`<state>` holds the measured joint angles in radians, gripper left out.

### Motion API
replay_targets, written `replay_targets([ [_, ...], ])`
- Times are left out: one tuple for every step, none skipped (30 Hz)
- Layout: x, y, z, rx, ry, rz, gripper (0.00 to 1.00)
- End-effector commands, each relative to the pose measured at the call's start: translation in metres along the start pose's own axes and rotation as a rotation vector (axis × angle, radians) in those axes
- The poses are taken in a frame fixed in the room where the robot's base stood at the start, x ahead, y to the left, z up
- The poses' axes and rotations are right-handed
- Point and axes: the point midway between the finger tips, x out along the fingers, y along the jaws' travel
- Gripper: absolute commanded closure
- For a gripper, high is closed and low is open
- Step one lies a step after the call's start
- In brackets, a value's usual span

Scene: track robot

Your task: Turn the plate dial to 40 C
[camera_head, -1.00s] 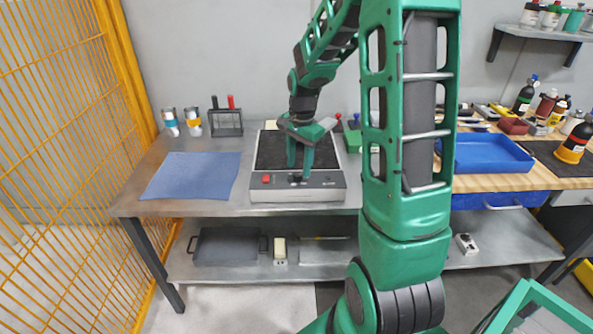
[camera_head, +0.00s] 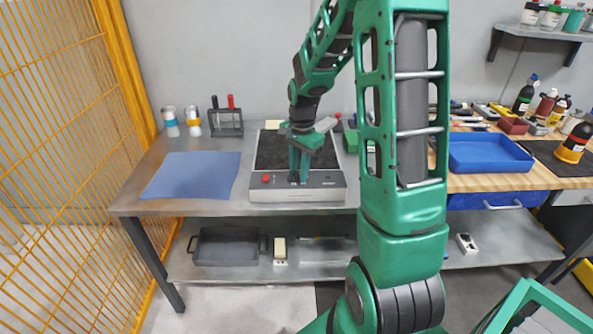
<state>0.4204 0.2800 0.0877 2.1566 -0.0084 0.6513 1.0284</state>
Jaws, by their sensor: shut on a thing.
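The hot plate (camera_head: 330,192) is a grey box with a dark top surface, standing on the steel table. Its front panel carries a red button (camera_head: 266,178) at the left and a small dark dial near the middle. My gripper (camera_head: 298,180) points down at the panel and is shut on the dial. The fingers hide most of the dial, and its pointer and scale marks are too small to read.
A blue mat (camera_head: 190,176) lies left of the plate. Two capped bottles and a dark rack (camera_head: 226,124) stand behind it. A blue tray (camera_head: 488,153) sits on the wooden bench at right. A yellow mesh fence (camera_head: 65,150) borders the left side.

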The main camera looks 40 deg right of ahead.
Motion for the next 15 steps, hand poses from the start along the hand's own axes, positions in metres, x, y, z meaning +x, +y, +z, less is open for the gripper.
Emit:
replay_targets([
  [-0.0007, -0.002, -0.0003, -0.032, 0.0, -0.004, 0.98],
  [-0.0008, -0.002, -0.0006, -0.052, -0.001, -0.004, 0.98],
  [-0.0008, -0.0021, -0.0007, -0.077, -0.002, -0.005, 0.98],
  [-0.0009, -0.0023, -0.0005, -0.093, -0.003, -0.005, 0.98],
  [-0.0009, -0.0025, -0.0004, -0.108, -0.004, -0.005, 0.98],
  [-0.001, -0.0027, -0.0003, -0.121, -0.004, -0.005, 0.98],
  [-0.001, -0.0028, -0.0002, -0.129, -0.005, -0.006, 0.98],
  [-0.001, -0.0029, -0.0003, -0.134, -0.005, -0.006, 0.98],
  [-0.0011, -0.003, -0.0003, -0.137, -0.005, -0.006, 0.98],
  [-0.0011, -0.0031, -0.0003, -0.137, -0.005, -0.006, 0.98],
  [-0.0012, -0.0031, -0.0003, -0.137, -0.005, -0.007, 0.98],
  [-0.0012, -0.0032, -0.0004, -0.137, -0.005, -0.007, 0.98],
  [-0.0012, -0.0033, -0.0003, -0.137, -0.005, -0.007, 0.98],
  [-0.0013, -0.0033, -0.0004, -0.137, -0.005, -0.007, 0.98],
  [-0.0014, -0.0034, -0.0004, -0.136, -0.005, -0.007, 0.98],
])
